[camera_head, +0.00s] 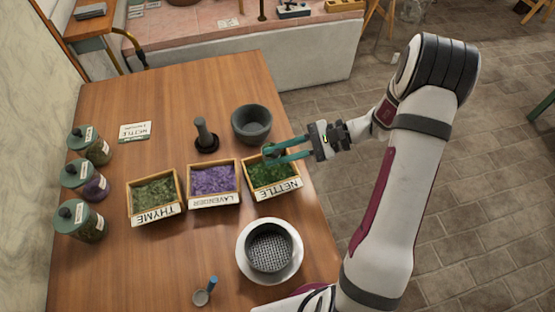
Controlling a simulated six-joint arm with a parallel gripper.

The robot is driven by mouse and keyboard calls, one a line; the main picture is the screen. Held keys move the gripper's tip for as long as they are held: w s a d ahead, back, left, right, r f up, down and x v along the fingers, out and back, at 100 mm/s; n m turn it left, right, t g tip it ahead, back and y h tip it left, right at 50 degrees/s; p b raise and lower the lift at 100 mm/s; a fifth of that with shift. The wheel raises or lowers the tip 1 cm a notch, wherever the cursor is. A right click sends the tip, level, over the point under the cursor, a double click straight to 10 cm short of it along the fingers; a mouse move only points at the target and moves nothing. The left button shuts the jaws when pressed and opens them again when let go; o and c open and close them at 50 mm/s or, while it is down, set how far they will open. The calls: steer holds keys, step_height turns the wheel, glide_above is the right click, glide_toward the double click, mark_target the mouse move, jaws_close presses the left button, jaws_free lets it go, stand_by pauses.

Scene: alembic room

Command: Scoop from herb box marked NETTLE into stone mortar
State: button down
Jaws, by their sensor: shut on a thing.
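The herb box marked NETTLE (275,191) is an open wooden box of dark green leaves at the right of a row of three. The grey stone mortar (251,122) stands upright just behind it, and its inside looks dark. My gripper (268,156) reaches in from the right with teal fingers over the back edge of the nettle box, in front of the mortar. It is shut on a small dark thing at its fingertips, too small and partly hidden to identify. A small round-ended tool with a blue handle (211,283) lies at the table's front.
Boxes marked LAVENDER (214,201) and THYME (156,214) stand left of the nettle box. A pestle (202,133) stands upright left of the mortar. A sieve on a white dish (270,250) is in front. Several lidded jars (85,222) line the left edge, near a NETTLE card (135,131).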

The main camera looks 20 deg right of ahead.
steer(key=shift+r, duration=0.15)
steer(key=shift+w, duration=0.1)
steer(key=w+a+m+t, duration=0.1)
steer(key=w+m+t, duration=1.4)
steer(key=m, duration=0.4)
steer(key=shift+w, duration=0.15)
steer(key=shift+r, duration=0.1)
stand_by(0.8)
